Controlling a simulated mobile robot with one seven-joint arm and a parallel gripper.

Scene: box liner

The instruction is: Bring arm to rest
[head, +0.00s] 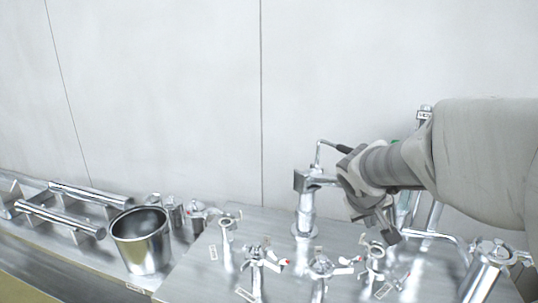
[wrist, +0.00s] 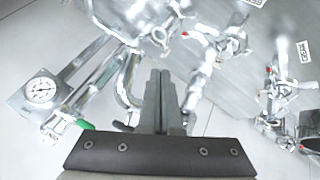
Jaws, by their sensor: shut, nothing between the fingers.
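My arm reaches in from the right edge of the head view, sleeved in light grey. My gripper (head: 388,232) points downward above the right part of the metal bench, among metal fittings. In the wrist view its two dark fingers (wrist: 160,76) lie side by side, shut with nothing between them. Silver pipes and fittings show around and beyond the fingertips. I cannot tell whether the fingers touch any of them.
Valves with red-tipped handles (head: 262,262) crowd the metal bench (head: 195,268). An upright metal post (head: 305,212) stands left of my gripper. A steel pot (head: 140,240) is farther left, by metal bars (head: 60,219). A round gauge (wrist: 41,91) is near. The wall (head: 150,90) behind is bare.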

